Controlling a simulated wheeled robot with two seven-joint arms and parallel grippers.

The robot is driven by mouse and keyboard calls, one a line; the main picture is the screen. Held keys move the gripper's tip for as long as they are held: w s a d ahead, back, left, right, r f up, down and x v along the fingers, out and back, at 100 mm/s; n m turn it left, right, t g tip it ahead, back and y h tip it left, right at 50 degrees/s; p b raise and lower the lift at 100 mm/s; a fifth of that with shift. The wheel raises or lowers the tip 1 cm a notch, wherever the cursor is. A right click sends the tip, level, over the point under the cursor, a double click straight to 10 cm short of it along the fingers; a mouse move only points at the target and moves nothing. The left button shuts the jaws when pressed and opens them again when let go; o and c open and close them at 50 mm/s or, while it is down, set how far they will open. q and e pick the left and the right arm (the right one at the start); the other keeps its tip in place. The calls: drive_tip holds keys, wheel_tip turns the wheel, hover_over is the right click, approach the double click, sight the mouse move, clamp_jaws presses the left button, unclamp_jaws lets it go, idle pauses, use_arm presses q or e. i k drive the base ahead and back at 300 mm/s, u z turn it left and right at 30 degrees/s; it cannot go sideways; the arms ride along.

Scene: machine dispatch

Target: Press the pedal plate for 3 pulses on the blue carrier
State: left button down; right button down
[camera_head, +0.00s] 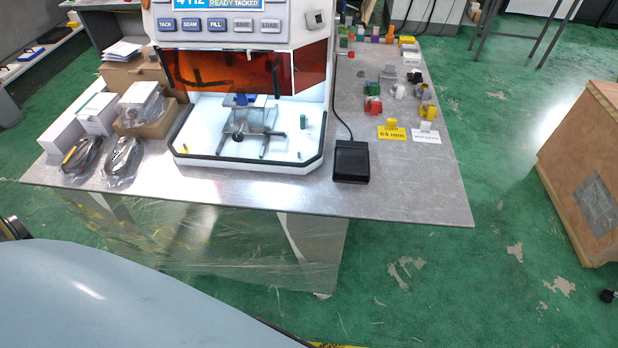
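The black pedal plate (351,161) lies on the metal table near its front edge, right of the white machine (246,160). A cable runs from it up behind the machine. The machine's screen (216,4) is cut by the top edge and reads "4 HZ" and "READY TACKED!". Below it is a row of buttons, TACK, SEAM, FILL, SAVE and LOAD. Inside the lit chamber, under a raised orange shield (228,68), a small blue piece (241,99) sits on a fixture; I cannot tell if it is the blue carrier. Neither gripper is in view.
Boxes (97,113) and two dark wrapped items (122,154) stand at the table's left. Several small coloured parts (373,105) and a yellow "64 mm" sign (391,134) are at the right. The table's front right is clear. A wooden crate (590,165) stands far right.

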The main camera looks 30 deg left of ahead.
sight(349, 161)
drive_tip(key=u, duration=0.4)
drive_tip(key=k, duration=0.95)
drive_tip(key=z, duration=0.1)
drive_tip(key=i, duration=0.55)
drive_tip(key=z, duration=0.8)
drive_tip(key=i, duration=0.8)
drive_tip(key=u, duration=0.7)
drive_tip(key=i, duration=0.65)
drive_tip(key=u, duration=0.6)
